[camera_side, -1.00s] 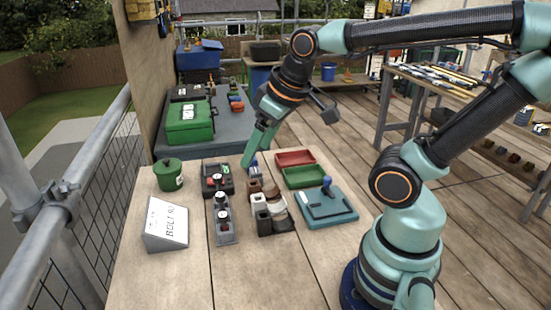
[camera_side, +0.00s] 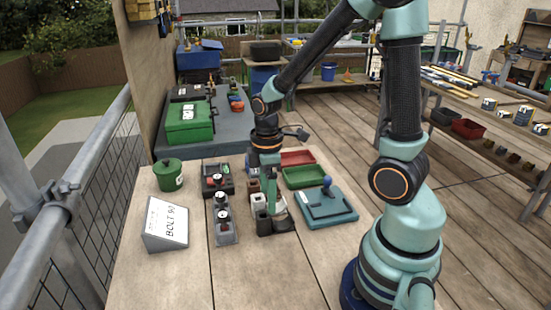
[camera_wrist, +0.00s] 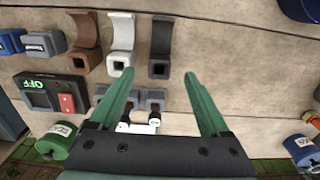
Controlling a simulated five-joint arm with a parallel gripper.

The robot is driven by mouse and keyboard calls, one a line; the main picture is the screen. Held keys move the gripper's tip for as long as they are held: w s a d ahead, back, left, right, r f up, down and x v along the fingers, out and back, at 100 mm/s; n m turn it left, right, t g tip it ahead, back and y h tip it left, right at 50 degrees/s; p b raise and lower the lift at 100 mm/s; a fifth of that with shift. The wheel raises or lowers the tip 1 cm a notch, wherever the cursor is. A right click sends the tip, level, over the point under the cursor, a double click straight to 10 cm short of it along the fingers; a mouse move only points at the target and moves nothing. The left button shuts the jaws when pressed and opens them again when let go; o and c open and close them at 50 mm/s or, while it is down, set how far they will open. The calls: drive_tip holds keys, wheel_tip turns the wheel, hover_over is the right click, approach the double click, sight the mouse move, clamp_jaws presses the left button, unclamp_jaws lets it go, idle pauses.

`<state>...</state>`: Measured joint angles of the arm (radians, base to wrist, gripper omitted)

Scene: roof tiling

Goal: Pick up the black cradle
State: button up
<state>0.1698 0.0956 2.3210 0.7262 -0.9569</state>
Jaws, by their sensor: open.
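The black cradle (camera_wrist: 160,42) lies on the wooden bench in the wrist view, a curved piece with a square socket at its near end. In the side view the black cradle (camera_side: 263,223) is the nearest of the row, partly behind my fingers. My gripper (camera_wrist: 160,76) is open and empty. Its two green fingers point down, with the socket end of the black cradle between their tips in the wrist view. In the side view my gripper (camera_side: 272,212) is over the cradle row. I cannot tell its exact height above the cradle.
A white cradle (camera_wrist: 120,38) and a brown cradle (camera_wrist: 85,36) lie beside the black one. A box with a red switch (camera_wrist: 67,103) and grey fixtures (camera_side: 224,225) are close by. A teal plate (camera_side: 326,205) and green tray (camera_side: 305,177) lie right.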

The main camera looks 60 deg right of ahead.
sight(268, 217)
drive_tip(key=shift+f, duration=3.9)
clamp_jaws()
